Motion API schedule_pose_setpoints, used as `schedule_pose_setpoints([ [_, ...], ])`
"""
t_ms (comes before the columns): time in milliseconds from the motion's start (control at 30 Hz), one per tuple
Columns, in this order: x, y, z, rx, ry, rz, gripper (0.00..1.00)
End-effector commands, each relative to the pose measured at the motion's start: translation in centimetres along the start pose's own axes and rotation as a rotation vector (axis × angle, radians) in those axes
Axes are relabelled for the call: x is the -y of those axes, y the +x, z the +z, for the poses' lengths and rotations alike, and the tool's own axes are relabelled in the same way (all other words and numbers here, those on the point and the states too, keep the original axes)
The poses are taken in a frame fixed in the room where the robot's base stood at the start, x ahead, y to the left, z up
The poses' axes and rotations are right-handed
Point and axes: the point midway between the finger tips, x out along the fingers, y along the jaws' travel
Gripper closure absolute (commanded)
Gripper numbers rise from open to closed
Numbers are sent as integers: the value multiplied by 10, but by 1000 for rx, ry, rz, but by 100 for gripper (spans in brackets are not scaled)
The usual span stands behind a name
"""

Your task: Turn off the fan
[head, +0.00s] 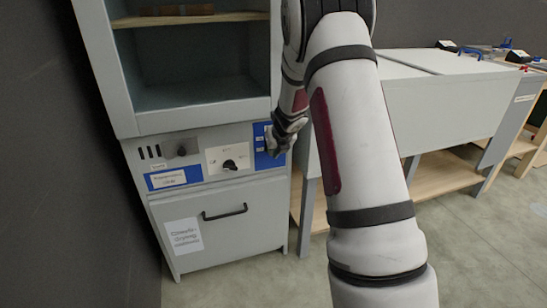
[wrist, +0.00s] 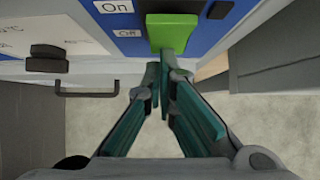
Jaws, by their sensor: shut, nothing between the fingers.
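A blue switch panel (wrist: 215,30) on the cabinet front carries a green rocker switch (wrist: 170,34) beside two white labels, "On" (wrist: 114,6) above and "Off" (wrist: 127,33) below. The panel also shows in the head view (head: 263,160), where my arm hides the switch. My gripper (wrist: 160,72) is shut and empty, with its fingertips at the lower edge of the green switch. I cannot tell whether they touch it. In the head view my gripper (head: 277,143) is at the right end of the control strip. The fan itself cannot be made out.
A dark drawer handle (head: 225,212) is below. The open cabinet bay (head: 195,95) is above. A grey-topped bench (head: 440,90) stands to the right.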

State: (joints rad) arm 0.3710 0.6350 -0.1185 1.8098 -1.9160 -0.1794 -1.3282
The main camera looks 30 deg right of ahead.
Motion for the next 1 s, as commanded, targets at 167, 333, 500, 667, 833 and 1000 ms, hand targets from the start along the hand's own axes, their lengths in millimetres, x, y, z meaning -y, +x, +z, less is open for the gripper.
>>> schedule_pose_setpoints([
  [167,0,3,0,24,2,0,100],
  [333,0,1,2,24,1,0,100],
  [500,0,-2,4,24,1,0,100],
  [667,0,-7,8,24,0,0,100],
  [833,0,-12,13,26,-1,0,100],
  [1000,0,-12,13,26,-1,0,100],
])
